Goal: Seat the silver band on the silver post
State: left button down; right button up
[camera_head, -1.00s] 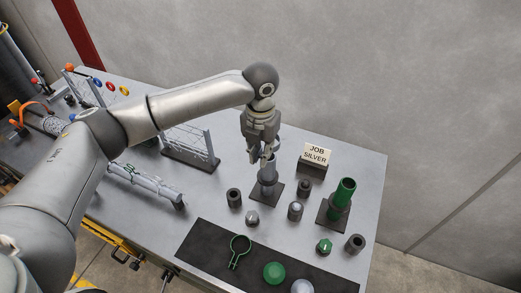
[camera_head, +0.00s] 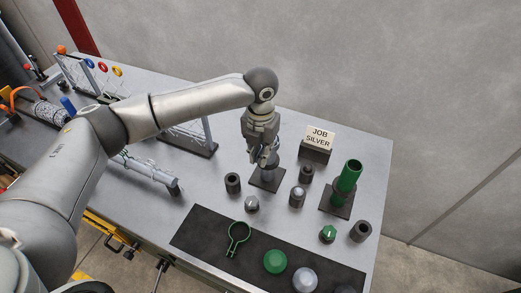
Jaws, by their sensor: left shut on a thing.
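My left gripper (camera_head: 262,160) points down at the silver post, shut on what appears to be the silver band, mostly hidden by the fingers. The silver post (camera_head: 269,173) stands upright on a dark square base (camera_head: 266,181); the gripper hides its upper part. I cannot tell how far the band is around the post. My right gripper is not in view.
A green post (camera_head: 348,177) stands to the right, near the "JOB SILVER" sign (camera_head: 320,137). Several small caps and dark sleeves stand around the silver post.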

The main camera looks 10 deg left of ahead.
pick_arm(q)
jog(key=c, duration=1.3)
grip_release()
jog(key=shift+c, duration=0.2)
jog(key=shift+r, duration=0.2)
notch_tip(320, 180, up, 12)
jog(key=shift+f, duration=0.2)
